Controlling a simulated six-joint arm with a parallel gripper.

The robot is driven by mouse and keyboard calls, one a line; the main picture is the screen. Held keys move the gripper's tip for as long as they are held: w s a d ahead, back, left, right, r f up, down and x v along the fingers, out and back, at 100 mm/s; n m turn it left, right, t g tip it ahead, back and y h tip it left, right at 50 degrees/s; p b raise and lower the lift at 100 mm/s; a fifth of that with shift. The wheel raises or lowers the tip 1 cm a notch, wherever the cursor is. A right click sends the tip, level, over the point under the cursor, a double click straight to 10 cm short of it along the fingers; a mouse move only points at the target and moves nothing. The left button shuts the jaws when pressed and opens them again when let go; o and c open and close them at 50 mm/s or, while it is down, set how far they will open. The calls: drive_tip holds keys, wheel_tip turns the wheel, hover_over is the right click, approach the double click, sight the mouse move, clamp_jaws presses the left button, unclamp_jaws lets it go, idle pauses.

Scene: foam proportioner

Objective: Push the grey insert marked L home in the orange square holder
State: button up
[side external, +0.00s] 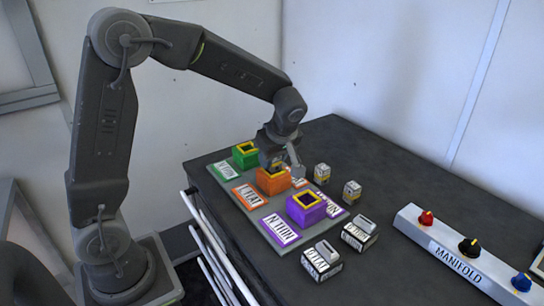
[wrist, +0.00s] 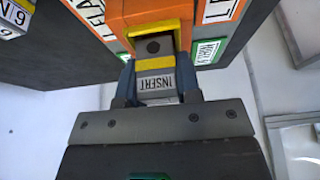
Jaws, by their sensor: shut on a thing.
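The orange square holder (side external: 272,183) stands on the middle of a grey board, with a yellow rim around its dark opening. It also fills the top of the wrist view (wrist: 190,14). My gripper (wrist: 157,80) is shut on a grey insert (wrist: 156,84) with a yellow band and a label reading INSERT. The insert lies between the fingers, close in front of the holder's opening. I cannot tell whether it touches or has entered it. No L mark shows. In the side view my gripper (side external: 291,158) is just behind and right of the orange holder, hiding the insert.
A green holder (side external: 245,158) and a purple holder (side external: 306,211) flank the orange one on the grey board (side external: 257,220). Several small labelled blocks, including one near the front (side external: 322,262), stand to the right. A manifold box (side external: 455,255) with knobs lies farther right.

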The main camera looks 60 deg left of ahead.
idle(0.3)
drive_tip(key=o, duration=1.1)
drive_tip(key=shift+o, duration=0.4)
drive_tip(key=shift+o, duration=1.2)
drive_tip(key=shift+r, duration=0.15)
drive_tip(key=shift+r, duration=2.9)
